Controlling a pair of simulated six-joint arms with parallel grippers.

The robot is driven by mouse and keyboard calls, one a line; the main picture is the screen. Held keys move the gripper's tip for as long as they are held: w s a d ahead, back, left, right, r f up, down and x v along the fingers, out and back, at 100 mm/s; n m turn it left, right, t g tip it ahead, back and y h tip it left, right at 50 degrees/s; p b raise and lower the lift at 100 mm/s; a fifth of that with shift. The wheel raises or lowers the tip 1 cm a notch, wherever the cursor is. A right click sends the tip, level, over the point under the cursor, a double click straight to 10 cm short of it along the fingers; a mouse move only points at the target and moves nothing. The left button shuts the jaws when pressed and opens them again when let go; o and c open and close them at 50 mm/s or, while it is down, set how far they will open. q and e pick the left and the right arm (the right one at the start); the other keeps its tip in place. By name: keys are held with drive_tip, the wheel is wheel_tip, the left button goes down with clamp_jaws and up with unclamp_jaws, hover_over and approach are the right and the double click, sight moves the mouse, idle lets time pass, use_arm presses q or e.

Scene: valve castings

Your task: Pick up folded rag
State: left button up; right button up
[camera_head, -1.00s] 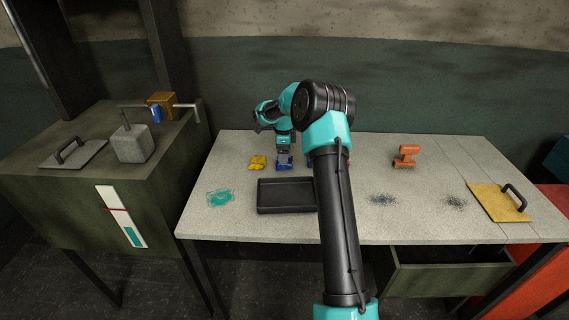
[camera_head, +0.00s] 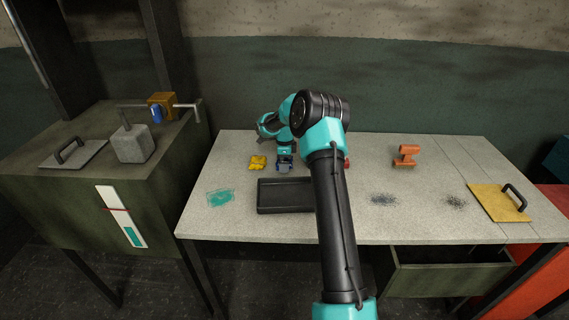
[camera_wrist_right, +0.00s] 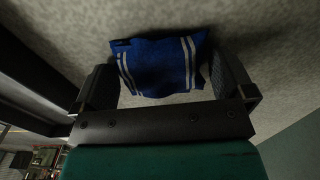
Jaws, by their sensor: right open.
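The folded rag (camera_wrist_right: 158,68) is blue with white stripes. In the right wrist view it lies on the pale speckled bench top, between the two fingers of my right gripper (camera_wrist_right: 165,85). The fingers stand apart on either side of it, and I cannot tell whether either touches it. In the head view my right gripper (camera_head: 285,166) is low at the bench behind the black tray and covers most of the rag. My left gripper is in neither view.
A yellow item (camera_head: 257,162) lies close left of my right gripper. The black tray (camera_head: 284,210) is in front. An orange casting (camera_head: 406,155) stands to the right, and a yellow plate with a handle (camera_head: 490,207) lies at the bench's right end.

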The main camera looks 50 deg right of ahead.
drive_tip(key=c, duration=0.9)
wheel_tip(320, 180, up, 10)
drive_tip(key=shift+r, duration=0.1)
idle(0.5)
